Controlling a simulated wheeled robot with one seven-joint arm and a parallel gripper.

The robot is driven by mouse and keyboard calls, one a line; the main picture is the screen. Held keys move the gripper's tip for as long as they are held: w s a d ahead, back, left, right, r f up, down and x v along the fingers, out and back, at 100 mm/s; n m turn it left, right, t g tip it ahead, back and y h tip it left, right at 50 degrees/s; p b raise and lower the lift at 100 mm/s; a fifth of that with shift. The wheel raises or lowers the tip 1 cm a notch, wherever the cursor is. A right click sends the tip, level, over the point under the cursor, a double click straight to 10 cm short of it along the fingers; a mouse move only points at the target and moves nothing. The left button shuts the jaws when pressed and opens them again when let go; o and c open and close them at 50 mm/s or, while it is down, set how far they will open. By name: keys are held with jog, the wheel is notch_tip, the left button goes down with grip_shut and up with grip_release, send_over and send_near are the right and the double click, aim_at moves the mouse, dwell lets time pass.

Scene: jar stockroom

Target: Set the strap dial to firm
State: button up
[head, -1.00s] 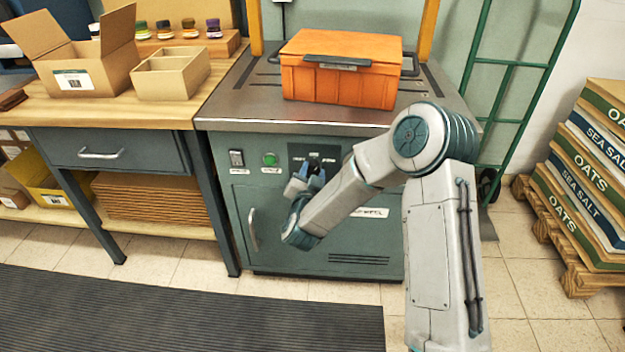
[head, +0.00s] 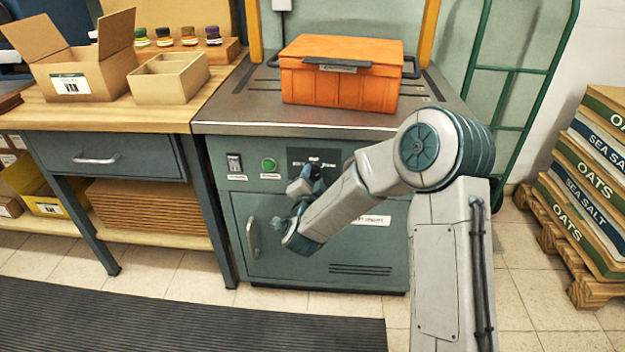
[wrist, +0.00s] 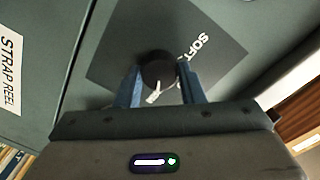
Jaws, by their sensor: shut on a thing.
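The strap dial is a black knob (wrist: 157,68) on a dark square plate (wrist: 120,40) in the wrist view. My gripper (wrist: 160,88) is shut on the knob, one blue finger on each side. A white mark shows between the fingers, too small to read; the word SOFT is printed beside the knob at its upper right. I cannot tell the setting. In the head view the plate (head: 333,156) sits on the front of the green strapping machine (head: 235,200). My gripper (head: 312,178) covers the knob there, and the plate's small labels are unreadable.
A rocker switch (head: 234,162) and a green button (head: 269,165) are left of the dial. An orange crate (head: 340,90) stands on the machine top. A dark mat (head: 180,320) lies in front.

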jog(key=o, duration=1)
jog(key=shift+s, duration=0.1)
jog(key=s, duration=0.4)
jog(key=s+p, duration=0.1)
jog(key=s, duration=0.8)
jog(key=shift+s+a+r+p, duration=0.3)
jog(key=shift+a+p, duration=0.05)
jog(key=shift+a, duration=0.05)
